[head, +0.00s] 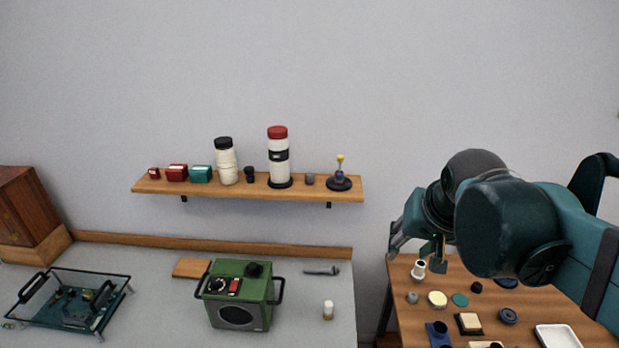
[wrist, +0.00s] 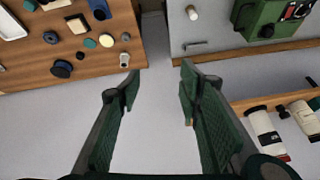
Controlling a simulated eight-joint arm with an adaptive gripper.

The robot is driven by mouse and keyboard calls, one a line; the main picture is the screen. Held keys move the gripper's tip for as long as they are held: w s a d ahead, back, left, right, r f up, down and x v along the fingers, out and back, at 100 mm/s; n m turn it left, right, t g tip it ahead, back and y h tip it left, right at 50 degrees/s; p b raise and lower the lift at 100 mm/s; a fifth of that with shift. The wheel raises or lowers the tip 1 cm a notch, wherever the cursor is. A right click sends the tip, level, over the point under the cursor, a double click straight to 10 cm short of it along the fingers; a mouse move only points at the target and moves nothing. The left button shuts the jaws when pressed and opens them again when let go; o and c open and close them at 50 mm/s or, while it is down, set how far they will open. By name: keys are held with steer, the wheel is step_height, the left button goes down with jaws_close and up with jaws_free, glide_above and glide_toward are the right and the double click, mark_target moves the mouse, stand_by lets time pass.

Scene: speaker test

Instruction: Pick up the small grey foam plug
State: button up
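A small grey plug-like piece (head: 412,297) lies on the wooden table at the lower right, left of a cream disc (head: 437,299). It also shows in the wrist view (wrist: 125,36), near the table edge. Another small grey cylinder (head: 309,180) stands on the wall shelf; I cannot tell from their look which of the two is foam. My gripper (head: 416,255) hangs above the back left of the wooden table. In the wrist view my gripper (wrist: 160,70) is open, with nothing between its fingers, and apart from both grey pieces.
A white hollow cylinder (head: 418,269), a teal disc (head: 460,299) and a black knob (head: 476,287) stand close by on the wooden table (head: 405,325). The wall shelf (head: 240,189) holds bottles and boxes. A green speaker (head: 240,297) stands on the grey bench. A gap separates bench and table.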

steer(key=w+a+r+m+g+p, duration=0.15)
steer(key=w+a+r, duration=0.3)
steer(key=w, duration=0.55)
steer(key=m+g+p, duration=0.4)
steer(key=m+p, duration=0.1)
steer(key=p, duration=0.2)
glide_above(310, 174)
steer(key=shift+s+d+f, duration=0.35)
steer(key=shift+s+d, duration=0.05)
steer(key=shift+d, duration=0.05)
steer(key=shift+w+a+f+m, duration=0.25)
steer(key=shift+w+a+f, duration=0.05)
steer(key=shift+w+a, duration=0.15)
steer(key=shift+s, duration=0.1)
steer(key=shift+f, duration=1.3)
steer(key=shift+s+f+p, duration=0.1)
steer(key=shift+f+p, duration=0.3)
steer(key=shift+f, duration=2.2)
